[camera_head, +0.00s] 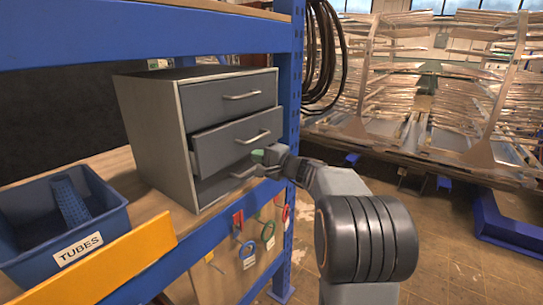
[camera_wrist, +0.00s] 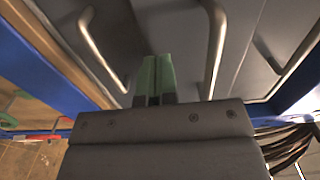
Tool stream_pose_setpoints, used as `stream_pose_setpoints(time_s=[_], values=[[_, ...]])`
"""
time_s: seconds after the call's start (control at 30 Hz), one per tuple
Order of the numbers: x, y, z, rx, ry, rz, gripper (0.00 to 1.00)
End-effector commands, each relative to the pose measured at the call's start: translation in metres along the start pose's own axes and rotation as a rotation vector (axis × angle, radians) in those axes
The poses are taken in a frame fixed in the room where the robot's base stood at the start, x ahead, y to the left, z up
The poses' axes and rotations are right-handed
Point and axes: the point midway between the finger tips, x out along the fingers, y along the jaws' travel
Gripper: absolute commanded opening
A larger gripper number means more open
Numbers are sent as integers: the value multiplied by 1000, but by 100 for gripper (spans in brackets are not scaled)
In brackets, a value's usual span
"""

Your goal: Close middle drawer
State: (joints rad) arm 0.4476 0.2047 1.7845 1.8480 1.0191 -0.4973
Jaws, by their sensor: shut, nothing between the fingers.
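A grey cabinet (camera_head: 158,135) with three drawers stands on the shelf in the head view. The middle drawer (camera_head: 222,146) sticks out partway past the top drawer (camera_head: 230,97). The bottom drawer (camera_head: 222,183) is partly hidden under it. My gripper (camera_head: 262,156), with green fingertips, is at the right end of the middle drawer, just below its handle (camera_head: 253,138). In the wrist view the shut, empty fingertips (camera_wrist: 153,76) point at the drawer fronts, between the middle drawer's handle (camera_wrist: 214,45) and the bottom drawer's handle (camera_wrist: 100,48). I cannot tell whether they touch the front.
A blue bin (camera_head: 95,240) labelled TUBES stands left of the cabinet. A blue upright (camera_head: 291,75) rises close to the right of the drawers. Colored tools (camera_head: 267,232) hang below the shelf. Black cables (camera_head: 322,55) hang behind the upright.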

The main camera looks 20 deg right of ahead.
Motion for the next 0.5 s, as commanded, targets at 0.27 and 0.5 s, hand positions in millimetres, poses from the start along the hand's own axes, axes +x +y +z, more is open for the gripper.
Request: stream_pose_setpoints(time_s=[0.27, 0.5], values=[[24, -1, 0, 1, -1, 1, 0], [28, 0, 0, 0, 0, 0, 0]])
